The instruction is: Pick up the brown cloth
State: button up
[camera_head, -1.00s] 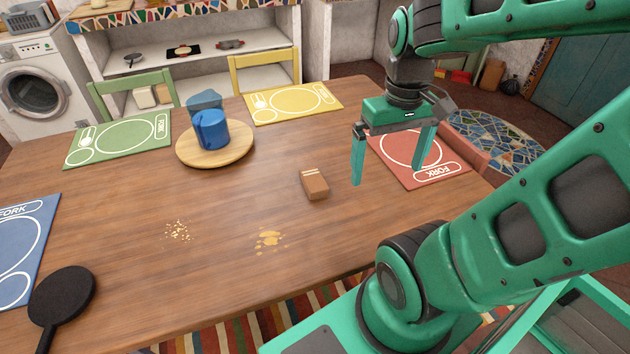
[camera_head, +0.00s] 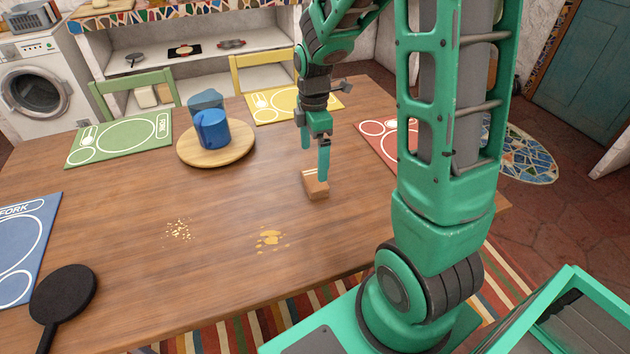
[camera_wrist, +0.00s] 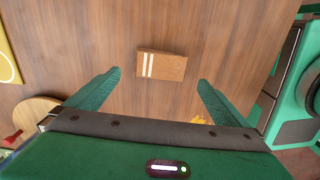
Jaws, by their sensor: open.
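The brown cloth (camera_head: 314,189) is a small folded block with pale stripes at one end, lying on the wooden table. In the wrist view the cloth (camera_wrist: 162,66) lies ahead of the fingertips, between their lines, untouched. My gripper (camera_head: 315,164) is open and empty above the cloth, and one finger hides part of it in the head view. Both fingers of my gripper (camera_wrist: 157,78) show spread apart in the wrist view.
A round wooden board (camera_head: 239,152) with blue cups (camera_head: 212,130) stands to the left. Crumbs (camera_head: 179,230) and a yellow spill (camera_head: 270,239) lie nearer. A black pan (camera_head: 66,293) is at the near left. Green (camera_head: 120,139), yellow (camera_head: 273,106) and blue (camera_head: 22,240) placemats lie near the edges.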

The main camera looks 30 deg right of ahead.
aim_at(314, 178)
jog(key=shift+d+f, duration=0.1)
jog(key=shift+f, duration=3.6)
jog(key=c, duration=0.9)
